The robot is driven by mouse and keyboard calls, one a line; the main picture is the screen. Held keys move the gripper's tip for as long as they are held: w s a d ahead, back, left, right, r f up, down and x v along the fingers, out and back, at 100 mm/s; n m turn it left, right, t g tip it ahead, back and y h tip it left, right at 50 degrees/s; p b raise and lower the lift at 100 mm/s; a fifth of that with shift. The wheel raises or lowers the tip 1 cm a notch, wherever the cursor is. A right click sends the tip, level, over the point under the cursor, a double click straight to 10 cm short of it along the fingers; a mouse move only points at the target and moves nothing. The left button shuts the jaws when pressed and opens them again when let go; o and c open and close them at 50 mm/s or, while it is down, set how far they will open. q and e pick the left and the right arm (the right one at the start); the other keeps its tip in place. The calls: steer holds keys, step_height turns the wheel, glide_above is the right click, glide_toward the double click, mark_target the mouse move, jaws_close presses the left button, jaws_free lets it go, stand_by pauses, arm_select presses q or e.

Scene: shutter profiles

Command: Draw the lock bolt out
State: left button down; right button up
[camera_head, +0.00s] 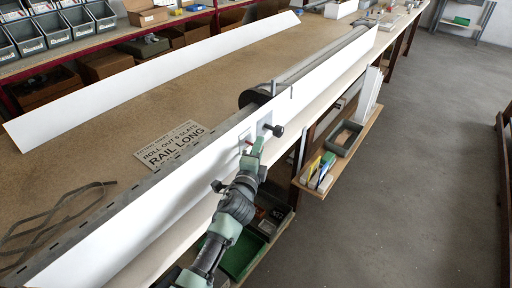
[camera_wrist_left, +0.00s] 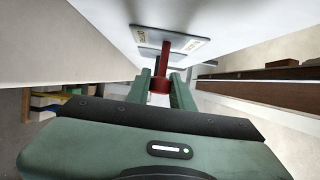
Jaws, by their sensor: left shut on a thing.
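The red lock bolt (camera_wrist_left: 172,62) sticks out of a small labelled plate (camera_wrist_left: 187,45) on the white rail face. Its wider red end lies between the fingers of my left gripper (camera_wrist_left: 162,84), which is shut on it. In the head view only a small red bit of the bolt (camera_head: 249,142) shows, beside my left gripper (camera_head: 257,147) at the front of the long white rail (camera_head: 180,196). The fingers hide the rest of it there. My right gripper is in neither view.
A black knob (camera_head: 278,131) sticks out of the rail just right of my left gripper. A dark roller (camera_head: 318,66) lies behind the rail. A sign (camera_head: 172,146) and looped straps (camera_head: 58,208) lie on the bench. A side shelf (camera_head: 338,160) holds small boxes.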

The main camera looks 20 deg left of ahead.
arm_select(q)
steer(key=c, duration=1.2)
jaws_free()
steer(key=shift+s+d, duration=0.1)
steer(key=shift+d, duration=0.15)
steer(key=shift+c, duration=0.2)
steer(key=shift+s+f, duration=0.1)
steer(key=shift+s, duration=0.4)
steer(key=s, duration=0.6)
steer(key=shift+s+d+b, duration=0.2)
steer(key=shift+s+b, duration=0.1)
steer(key=shift+s, duration=0.1)
